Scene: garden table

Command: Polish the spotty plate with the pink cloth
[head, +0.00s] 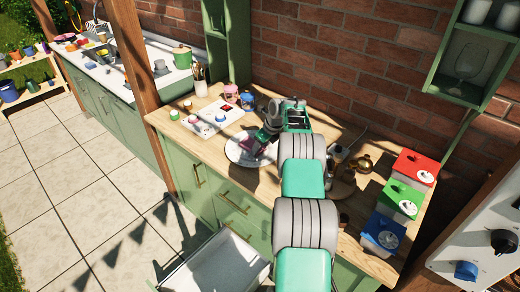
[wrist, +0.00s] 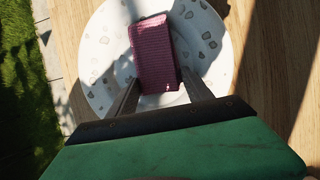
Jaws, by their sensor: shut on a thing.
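The spotty plate (head: 237,152) is white and lies on the wooden counter. In the wrist view the plate (wrist: 205,35) shows several grey-brown spots around the cloth. The pink cloth (wrist: 153,55) is a folded, ribbed block over the middle of the plate. My gripper (wrist: 155,88) is shut on the near end of the pink cloth, a finger on each side. In the head view my gripper (head: 259,147) is over the plate, partly hidden by my arm. Whether the cloth touches the plate is hard to tell.
A white tray (head: 213,123) with small jars stands left of the plate. Red, green and blue boxes (head: 401,201) stand at the right of the counter (head: 213,171). A brass pot (head: 364,163) is right of my arm. An open drawer (head: 225,265) juts out in front.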

